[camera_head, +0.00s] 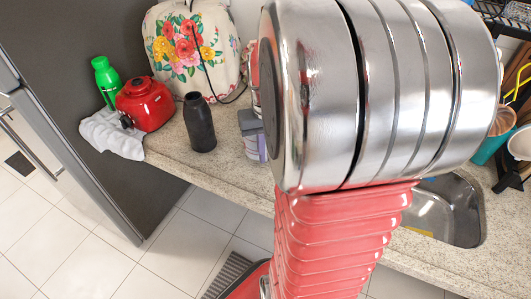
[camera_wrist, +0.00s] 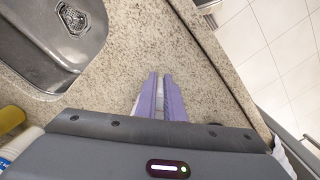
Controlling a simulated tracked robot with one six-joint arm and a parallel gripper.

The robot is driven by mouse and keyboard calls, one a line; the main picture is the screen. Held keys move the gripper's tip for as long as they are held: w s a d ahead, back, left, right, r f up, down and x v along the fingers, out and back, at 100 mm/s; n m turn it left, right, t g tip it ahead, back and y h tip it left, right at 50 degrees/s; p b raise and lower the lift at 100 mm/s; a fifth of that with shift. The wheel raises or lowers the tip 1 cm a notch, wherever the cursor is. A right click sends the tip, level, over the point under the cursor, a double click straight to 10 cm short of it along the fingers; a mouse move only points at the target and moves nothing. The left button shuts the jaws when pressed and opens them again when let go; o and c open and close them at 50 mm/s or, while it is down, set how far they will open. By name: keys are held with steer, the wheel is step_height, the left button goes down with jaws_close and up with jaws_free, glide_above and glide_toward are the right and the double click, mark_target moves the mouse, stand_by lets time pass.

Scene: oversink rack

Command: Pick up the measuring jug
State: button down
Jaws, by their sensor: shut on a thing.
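My gripper (camera_wrist: 157,78) has two purple fingers, which lie close together over the speckled counter in the wrist view. A thin pale piece (camera_wrist: 159,107) shows between them, and the jaws are shut on it. I take it for part of the measuring jug, but the jug's body and outline are hidden by the fingers and the gripper housing. In the head view the gripper (camera_head: 258,150) shows only in part at the counter, behind my large arm. No whole measuring jug shows in either view.
On the counter stand a dark bottle (camera_head: 199,122), a red appliance (camera_head: 146,103), a green bottle (camera_head: 106,82), a white cloth (camera_head: 112,134) and a floral cover (camera_head: 190,48). The sink (camera_head: 447,209) and a rack with utensils lie to the right. The counter's front edge is close.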

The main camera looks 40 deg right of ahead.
step_height(320, 180, up, 9)
steer(key=shift+f, duration=0.1)
stand_by(0.7)
